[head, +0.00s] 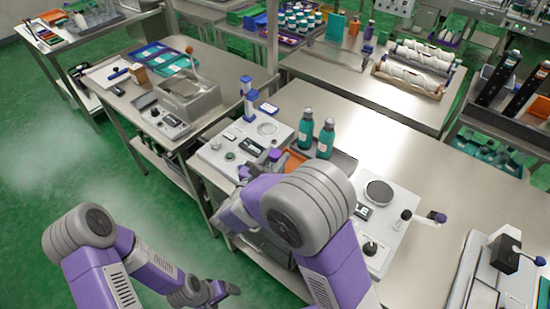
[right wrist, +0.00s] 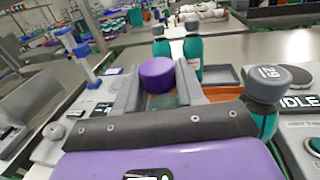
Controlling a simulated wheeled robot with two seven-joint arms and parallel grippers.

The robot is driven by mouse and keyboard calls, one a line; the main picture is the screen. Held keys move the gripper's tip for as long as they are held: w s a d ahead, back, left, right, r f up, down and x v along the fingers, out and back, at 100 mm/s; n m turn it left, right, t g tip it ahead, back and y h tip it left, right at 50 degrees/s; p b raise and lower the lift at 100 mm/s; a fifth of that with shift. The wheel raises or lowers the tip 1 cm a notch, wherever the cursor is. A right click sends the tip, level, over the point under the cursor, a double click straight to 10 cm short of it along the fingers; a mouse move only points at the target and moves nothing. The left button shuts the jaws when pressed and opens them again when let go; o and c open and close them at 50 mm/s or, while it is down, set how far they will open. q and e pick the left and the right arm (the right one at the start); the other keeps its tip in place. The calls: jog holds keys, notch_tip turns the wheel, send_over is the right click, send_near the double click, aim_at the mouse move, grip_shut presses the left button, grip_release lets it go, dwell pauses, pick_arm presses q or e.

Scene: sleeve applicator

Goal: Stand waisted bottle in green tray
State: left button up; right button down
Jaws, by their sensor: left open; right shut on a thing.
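My right gripper (head: 262,164) is over the near bench, beside the sleeve machine. In the right wrist view its jaws (right wrist: 158,88) are shut on a bottle with a purple cap (right wrist: 157,75). Only a little greenish body shows under the cap, so its waist is hidden. The purple cap shows small in the head view (head: 276,154). My left gripper (head: 222,291) is open and empty, low over the floor at the bottom.
Two teal bottles with grey caps (head: 305,128) (head: 326,138) stand close behind my right gripper, by an orange tray (head: 293,160). Another teal bottle with a grey cap (right wrist: 265,92) stands close at its right in the wrist view. The bench farther right has clear room.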

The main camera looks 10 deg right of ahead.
jog(key=c, duration=0.7)
grip_release()
jog(key=shift+r, duration=0.1)
jog(key=p+v, duration=0.1)
jog(key=v, duration=1.1)
jog(key=shift+a+p, duration=0.1)
jog(key=shift+p, duration=0.2)
